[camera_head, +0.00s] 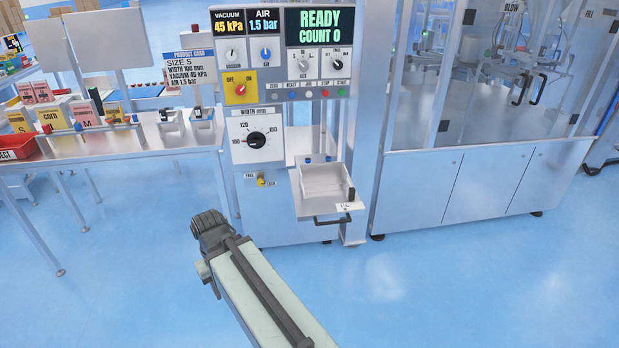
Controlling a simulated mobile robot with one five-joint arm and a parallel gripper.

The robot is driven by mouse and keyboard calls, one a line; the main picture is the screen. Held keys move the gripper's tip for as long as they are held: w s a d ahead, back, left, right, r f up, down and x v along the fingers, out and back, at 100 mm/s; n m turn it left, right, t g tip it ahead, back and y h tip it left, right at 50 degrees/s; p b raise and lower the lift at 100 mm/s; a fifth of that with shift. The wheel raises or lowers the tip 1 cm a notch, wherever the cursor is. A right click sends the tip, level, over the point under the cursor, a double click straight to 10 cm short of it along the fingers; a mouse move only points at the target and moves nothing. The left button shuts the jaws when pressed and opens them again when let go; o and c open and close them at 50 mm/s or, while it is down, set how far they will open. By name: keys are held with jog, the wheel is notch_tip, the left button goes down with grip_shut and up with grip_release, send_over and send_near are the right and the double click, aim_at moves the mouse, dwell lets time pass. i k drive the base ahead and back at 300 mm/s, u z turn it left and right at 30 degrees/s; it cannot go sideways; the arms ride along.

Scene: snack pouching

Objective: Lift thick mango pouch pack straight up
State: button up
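Several upright packs stand on the steel table at the left. They include a yellow pack marked S (20,121), a yellow corn pack (50,115) and a pack marked M (86,115). The lettering is too small to tell which, if any, is the thick mango pouch pack. The dark end of my arm, with my gripper (208,224), is in front of the machine's lower left side, over the floor, and apart from the packs. Its fingers cannot be made out, and no pack shows at it.
The machine's control panel (287,62) reads READY, COUNT 0. Its small tray (322,182) sticks out at the front with a black handle. A red bin (18,149) sits at the table's left end. Steel cabinets (478,185) stand right. The blue floor in front is clear.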

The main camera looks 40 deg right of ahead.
aim_at(21, 122)
jog(key=u, duration=0.25)
jog(key=k, duration=1.1)
jog(key=u, duration=1.2)
jog(key=i, duration=2)
jog(key=u, duration=0.4)
jog(key=i, duration=2.1)
jog(key=z, duration=0.65)
jog(key=i, duration=1.75)
jog(key=z, duration=1.55)
jog(key=i, duration=1.2)
jog(key=z, duration=0.45)
jog(key=k, duration=0.55)
jog(key=z, duration=0.05)
